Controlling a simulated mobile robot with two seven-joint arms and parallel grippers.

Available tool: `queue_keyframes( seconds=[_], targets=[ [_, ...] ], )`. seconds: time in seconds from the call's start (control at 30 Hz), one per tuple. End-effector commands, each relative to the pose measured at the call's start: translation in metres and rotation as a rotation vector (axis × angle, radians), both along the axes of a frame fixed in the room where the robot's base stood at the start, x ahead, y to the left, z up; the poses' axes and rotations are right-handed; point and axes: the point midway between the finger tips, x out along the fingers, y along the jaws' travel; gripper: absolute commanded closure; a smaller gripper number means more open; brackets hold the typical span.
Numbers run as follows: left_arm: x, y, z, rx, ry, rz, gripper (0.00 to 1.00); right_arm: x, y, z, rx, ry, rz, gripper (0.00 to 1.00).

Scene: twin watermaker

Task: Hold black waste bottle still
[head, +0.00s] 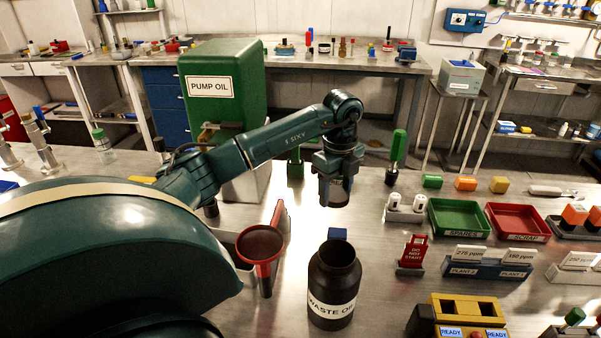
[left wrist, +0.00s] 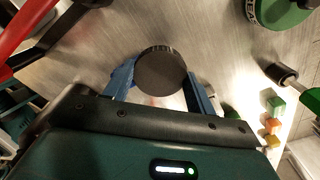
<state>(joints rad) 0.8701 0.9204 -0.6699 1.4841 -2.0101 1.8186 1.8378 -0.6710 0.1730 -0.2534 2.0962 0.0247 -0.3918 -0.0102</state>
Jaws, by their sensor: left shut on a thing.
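The black waste bottle (head: 333,290), labelled "WASTE OIL", stands upright on the metal bench, and its wide mouth looks open and dark inside. My left gripper (head: 337,190) is above and behind it, apart from it. This gripper is shut on a round black cap, which shows between the blue fingers in the left wrist view (left wrist: 161,72). In the head view the cap is partly hidden by the fingers. My right gripper is not in view, and nothing is seen touching the bottle.
A red funnel (head: 263,245) stands left of the bottle. The green pump oil container (head: 222,85) stands behind my left arm.

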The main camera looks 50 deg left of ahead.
Motion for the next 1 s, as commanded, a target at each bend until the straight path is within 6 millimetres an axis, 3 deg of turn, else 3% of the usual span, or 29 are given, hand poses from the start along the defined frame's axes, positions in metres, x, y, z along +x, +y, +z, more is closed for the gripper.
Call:
queue_keyframes(
  seconds=[0.13,0.6,0.97,1.0],
  targets=[
    [-0.001,-0.001,-0.028,-0.001,0.004,-0.003,0.72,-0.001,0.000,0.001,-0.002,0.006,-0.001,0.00],
    [0.000,-0.001,-0.078,-0.002,0.002,-0.006,0.72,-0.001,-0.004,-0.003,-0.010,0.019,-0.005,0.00],
    [0.000,-0.001,-0.083,-0.001,0.000,-0.007,0.72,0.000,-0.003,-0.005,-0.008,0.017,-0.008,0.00],
    [0.000,-0.001,-0.083,-0.001,0.000,-0.007,0.43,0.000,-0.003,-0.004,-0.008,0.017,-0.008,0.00]
  ],
)
